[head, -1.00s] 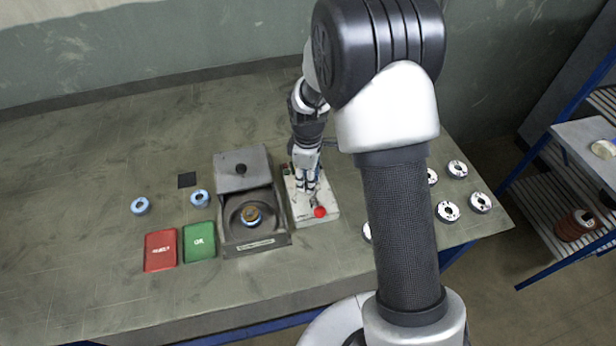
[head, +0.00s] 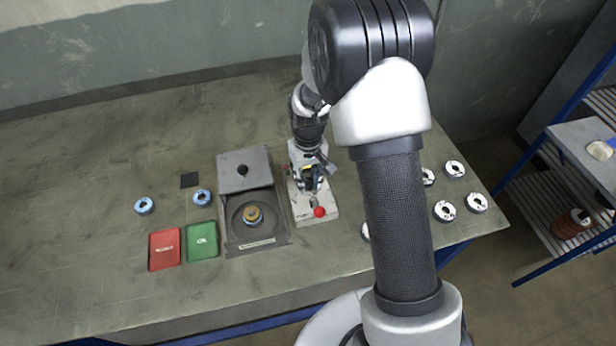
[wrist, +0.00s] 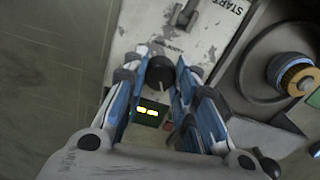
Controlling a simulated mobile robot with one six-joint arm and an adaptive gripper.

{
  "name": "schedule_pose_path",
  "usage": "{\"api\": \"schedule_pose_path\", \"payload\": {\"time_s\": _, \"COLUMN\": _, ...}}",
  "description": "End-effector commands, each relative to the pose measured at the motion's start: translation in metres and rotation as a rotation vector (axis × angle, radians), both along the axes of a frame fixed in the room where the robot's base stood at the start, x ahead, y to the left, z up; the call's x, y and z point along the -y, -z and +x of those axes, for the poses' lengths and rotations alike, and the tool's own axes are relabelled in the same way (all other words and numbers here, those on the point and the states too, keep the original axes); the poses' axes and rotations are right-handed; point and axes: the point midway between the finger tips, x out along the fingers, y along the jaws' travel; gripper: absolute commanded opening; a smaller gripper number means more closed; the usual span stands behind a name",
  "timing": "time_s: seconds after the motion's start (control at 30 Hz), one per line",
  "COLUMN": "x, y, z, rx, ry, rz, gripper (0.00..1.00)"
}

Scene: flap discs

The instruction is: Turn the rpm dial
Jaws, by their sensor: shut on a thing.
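The pale, worn control panel (head: 302,214) lies on the bench beside the grey machine. The dial is a round black knob (wrist: 160,70) with a light pointer line, seen in the wrist view. My gripper (wrist: 161,62) points down at the panel with a blue-sided finger on each side of the knob, shut on it. A small display (wrist: 148,112) with yellow digits, too blurred to read, shows between the fingers. In the head view my gripper (head: 311,186) hides the dial. A red button (head: 319,212) is at the panel's front end.
The grey machine (head: 232,180) stands left of the panel with a disc (head: 253,215) in its well. Red (head: 164,262) and green (head: 202,252) trays lie further left, with blue-ringed discs behind. Several white discs (head: 445,211) lie on the right. Bare bench lies at far left.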

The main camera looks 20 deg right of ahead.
Motion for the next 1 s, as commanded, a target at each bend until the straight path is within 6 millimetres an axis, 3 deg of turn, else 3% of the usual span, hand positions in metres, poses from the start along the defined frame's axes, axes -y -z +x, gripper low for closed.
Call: {"api": "schedule_pose_path", "payload": {"time_s": 1.0, "x": 0.0000, "y": -0.0005, "z": 0.0004, "rx": 0.001, "ry": 0.964, "rz": 0.000, "gripper": 0.02}}
